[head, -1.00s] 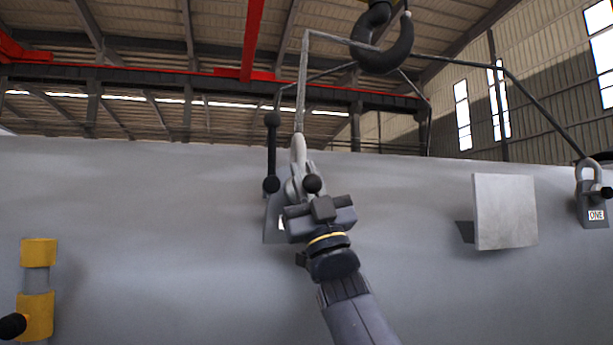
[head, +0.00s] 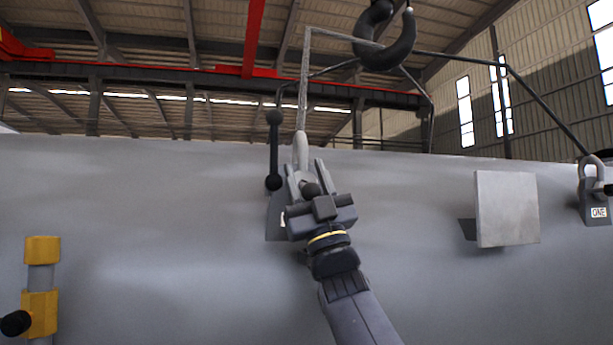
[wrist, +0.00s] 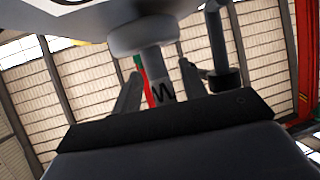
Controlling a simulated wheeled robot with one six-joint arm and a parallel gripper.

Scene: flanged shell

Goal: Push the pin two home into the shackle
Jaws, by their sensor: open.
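The light grey shackle (head: 300,147) hangs upright at a lug (head: 276,222) on the big grey shell. My gripper (head: 306,165) is in front of it with its two fingers apart, pointing up and toward it. A dark round knob, apparently the head of pin two (head: 310,188), shows between the fingers. In the wrist view a grey rounded head on a short neck, apparently pin two (wrist: 143,36), is between and beyond the fingertips (wrist: 160,78). I cannot see finger contact. A partly hidden label with a "W" shows there. How deep the pin sits is hidden.
A dark rod with ball ends (head: 274,150) stands just left of the shackle. A pale square plate (head: 507,209) juts out to the right. A shackle labelled ONE (head: 592,195) is at far right, yellow fittings (head: 40,312) at lower left. A crane hook (head: 385,45) hangs above.

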